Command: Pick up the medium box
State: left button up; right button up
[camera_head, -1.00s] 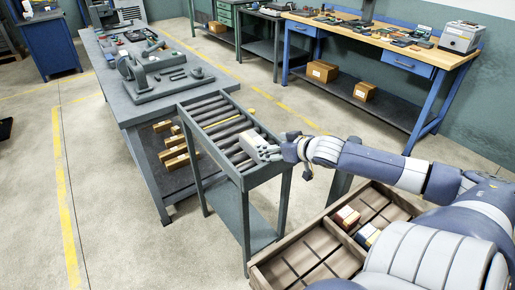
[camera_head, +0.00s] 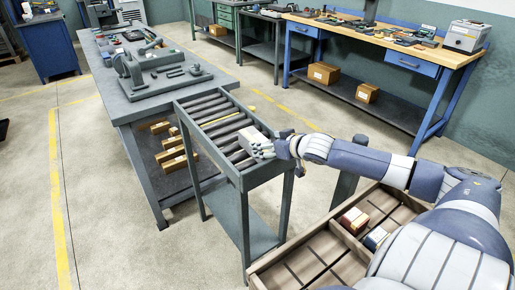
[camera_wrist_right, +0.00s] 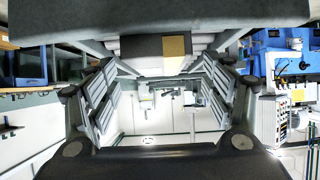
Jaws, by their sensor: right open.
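A small greyish-brown box (camera_head: 254,137), which I take to be the medium box, lies on the near end of the roller conveyor (camera_head: 243,184). My left gripper is not in view.
Open floor (camera_head: 110,225) lies at lower left.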

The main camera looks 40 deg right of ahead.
aim_at(260, 141)
jog(key=shift+x, duration=3.5)
jog(key=shift+d+r, duration=0.1)
jog(key=shift+r, duration=0.05)
jog(key=c, duration=1.6)
jog(key=shift+w+r, duration=0.1)
jog(key=shift+r, duration=0.05)
jog(key=shift+c, duration=0.3)
